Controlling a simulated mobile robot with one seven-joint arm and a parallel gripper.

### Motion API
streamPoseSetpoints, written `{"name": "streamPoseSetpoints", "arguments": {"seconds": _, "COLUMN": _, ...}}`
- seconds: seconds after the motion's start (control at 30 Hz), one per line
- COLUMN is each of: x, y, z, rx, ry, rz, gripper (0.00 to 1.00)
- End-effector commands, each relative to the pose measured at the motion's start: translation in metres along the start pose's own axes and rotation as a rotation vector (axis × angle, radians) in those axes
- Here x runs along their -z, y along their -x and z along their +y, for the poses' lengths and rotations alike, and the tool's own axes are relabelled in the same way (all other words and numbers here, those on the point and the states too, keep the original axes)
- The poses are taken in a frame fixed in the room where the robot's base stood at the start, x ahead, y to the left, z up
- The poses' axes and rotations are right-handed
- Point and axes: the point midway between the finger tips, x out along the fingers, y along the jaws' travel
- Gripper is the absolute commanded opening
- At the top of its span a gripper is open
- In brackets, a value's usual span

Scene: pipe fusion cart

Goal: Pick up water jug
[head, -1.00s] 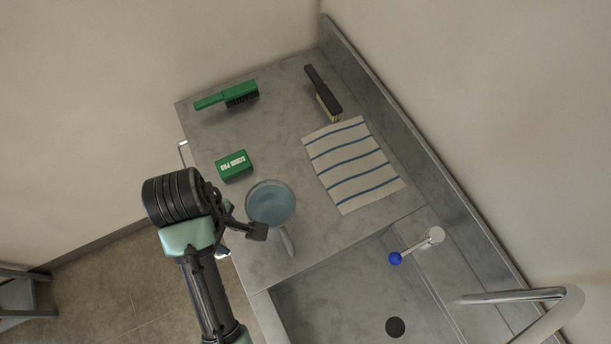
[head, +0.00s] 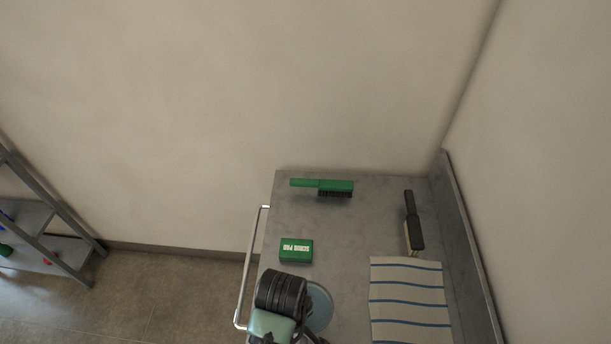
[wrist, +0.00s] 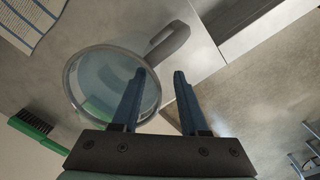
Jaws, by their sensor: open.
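The water jug (head: 321,304) stands on the grey counter near its left edge in the head view, partly hidden by my wrist. The wrist view shows the round, clear, bluish jug (wrist: 90,80) with its grey handle (wrist: 170,44) pointing to the upper right. My gripper (wrist: 159,74) is open and empty. Its left finger overlaps the jug's body in the picture, and its right finger is to the right of the body. The handle appears beyond the fingertips. I cannot tell whether a finger touches the jug. In the head view the fingers are mostly hidden or cut off.
A green scrub pad box (head: 296,250) lies behind the jug. A green brush (head: 335,187) and a black brush (head: 413,225) lie farther back. A striped towel (head: 410,300) is to the right. A metal rail (head: 249,270) runs along the counter's left edge. A shelf (head: 40,240) stands far left.

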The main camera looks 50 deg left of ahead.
Motion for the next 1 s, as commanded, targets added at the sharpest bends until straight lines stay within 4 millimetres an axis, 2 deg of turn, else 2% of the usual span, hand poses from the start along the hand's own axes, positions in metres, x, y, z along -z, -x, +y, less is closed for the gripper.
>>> {"name": "streamPoseSetpoints", "arguments": {"seconds": 0.3, "x": -0.005, "y": -0.039, "z": 0.002, "rx": 0.003, "ry": -0.001, "rz": -0.001, "gripper": 0.44}}
{"name": "streamPoseSetpoints", "arguments": {"seconds": 0.6, "x": -0.005, "y": -0.045, "z": 0.003, "rx": 0.001, "ry": -0.001, "rz": 0.000, "gripper": 0.44}}
{"name": "streamPoseSetpoints", "arguments": {"seconds": 0.63, "x": -0.004, "y": -0.045, "z": 0.003, "rx": 0.001, "ry": -0.001, "rz": 0.000, "gripper": 0.42}}
{"name": "streamPoseSetpoints", "arguments": {"seconds": 0.87, "x": -0.005, "y": -0.045, "z": 0.003, "rx": 0.001, "ry": -0.001, "rz": 0.000, "gripper": 0.00}}
{"name": "streamPoseSetpoints", "arguments": {"seconds": 1.0, "x": -0.005, "y": -0.045, "z": 0.002, "rx": 0.002, "ry": -0.001, "rz": 0.000, "gripper": 0.00}}
